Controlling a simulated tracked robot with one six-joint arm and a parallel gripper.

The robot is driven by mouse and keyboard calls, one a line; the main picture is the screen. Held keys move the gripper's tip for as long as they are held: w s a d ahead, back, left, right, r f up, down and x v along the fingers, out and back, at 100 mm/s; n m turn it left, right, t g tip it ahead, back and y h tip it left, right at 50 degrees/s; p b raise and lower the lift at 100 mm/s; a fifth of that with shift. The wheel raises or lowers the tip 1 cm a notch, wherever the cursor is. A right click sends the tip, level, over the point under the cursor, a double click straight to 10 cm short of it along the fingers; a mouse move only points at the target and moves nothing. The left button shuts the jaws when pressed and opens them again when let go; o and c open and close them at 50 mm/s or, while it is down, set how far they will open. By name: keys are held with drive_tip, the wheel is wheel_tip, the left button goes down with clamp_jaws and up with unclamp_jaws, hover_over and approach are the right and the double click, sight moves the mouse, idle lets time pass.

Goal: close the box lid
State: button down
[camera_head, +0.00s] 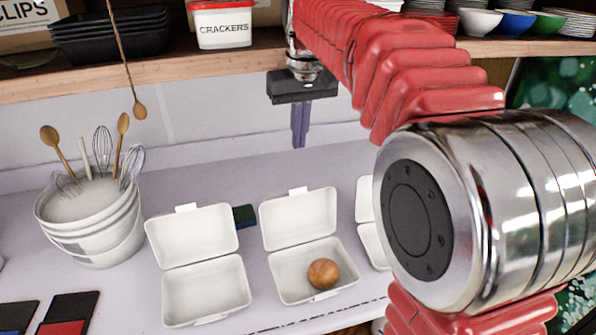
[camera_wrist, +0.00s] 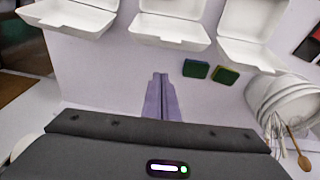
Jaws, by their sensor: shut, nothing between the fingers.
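Three white clamshell boxes stand in a row on the counter with lids up. The left box (camera_head: 204,290) is empty. The middle box (camera_head: 287,272) holds a round brown bun (camera_head: 323,273), and its lid (camera_head: 298,218) leans back. The right box (camera_head: 370,240) is mostly hidden behind my arm. In the wrist view the left box (camera_wrist: 245,50), middle box (camera_wrist: 170,33) and right box (camera_wrist: 75,18) line the top edge, cut off. My gripper (camera_head: 299,145) is shut and empty, pointing down behind the middle box, apart from it. Its fingers show in the wrist view (camera_wrist: 160,80).
Two green sponges (camera_wrist: 196,69) lie behind the boxes; one shows in the head view (camera_head: 244,215). A stack of white buckets (camera_head: 95,230) with whisks and wooden spoons stands left.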

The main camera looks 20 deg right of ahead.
drive_tip(key=shift+w, duration=0.1)
idle(0.3)
drive_tip(key=shift+s+f, duration=0.4)
drive_tip(key=shift+f, duration=1.15)
drive_tip(key=shift+s+f, duration=0.35)
drive_tip(key=shift+f, duration=1.15)
drive_tip(key=shift+s+f, duration=0.4)
drive_tip(key=shift+f, duration=1.15)
drive_tip(key=shift+s, duration=0.1)
